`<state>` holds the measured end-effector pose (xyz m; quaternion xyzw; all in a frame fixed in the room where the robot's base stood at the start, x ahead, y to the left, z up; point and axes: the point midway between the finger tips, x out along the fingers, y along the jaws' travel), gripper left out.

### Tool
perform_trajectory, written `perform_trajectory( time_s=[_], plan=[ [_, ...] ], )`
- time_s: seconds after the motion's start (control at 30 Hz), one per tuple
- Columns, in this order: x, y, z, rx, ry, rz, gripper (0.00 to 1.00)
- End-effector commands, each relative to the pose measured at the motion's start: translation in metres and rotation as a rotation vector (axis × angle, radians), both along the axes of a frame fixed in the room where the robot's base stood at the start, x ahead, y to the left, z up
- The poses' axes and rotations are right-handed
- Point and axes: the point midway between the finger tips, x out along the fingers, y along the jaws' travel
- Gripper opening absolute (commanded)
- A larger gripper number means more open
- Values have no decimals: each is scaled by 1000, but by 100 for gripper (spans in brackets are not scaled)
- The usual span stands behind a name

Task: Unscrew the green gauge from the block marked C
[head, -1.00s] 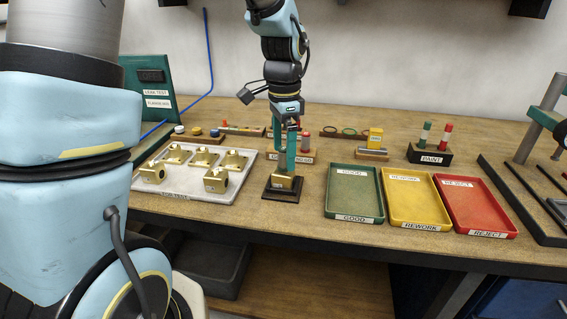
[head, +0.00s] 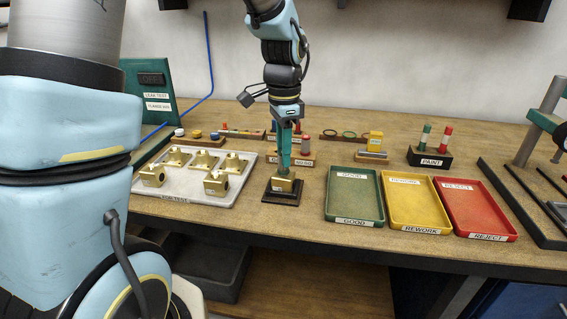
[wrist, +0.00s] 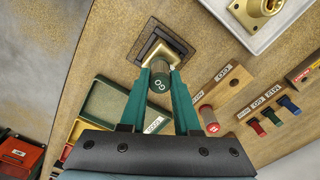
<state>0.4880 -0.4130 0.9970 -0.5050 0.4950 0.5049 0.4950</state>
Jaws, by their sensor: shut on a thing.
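My gripper (head: 284,168) points straight down over a brass block (head: 283,187) on a dark square base (head: 271,198) at the table's middle. In the wrist view, the fingertips (wrist: 161,70) are closed on the green gauge (wrist: 160,84), whose dark end reads "GO". The gauge stands at the brass block (wrist: 180,47) in that view; how far its thread sits in the block is hidden. In the head view the fingers cover the gauge. No letter C is readable on the block.
A pale tray (head: 225,204) with several brass parts lies to the left. Green (head: 331,209), yellow (head: 394,219) and red (head: 456,225) trays lie to the right. A wooden gauge rack (wrist: 223,87) stands close behind the block.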

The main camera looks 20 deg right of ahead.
Motion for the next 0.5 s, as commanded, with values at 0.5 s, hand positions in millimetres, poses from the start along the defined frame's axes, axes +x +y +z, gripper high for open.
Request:
perform_trajectory(
  time_s=[0.5],
  plan=[
    [0, 0, 3, 1, 0, 557, 0]
  ],
)
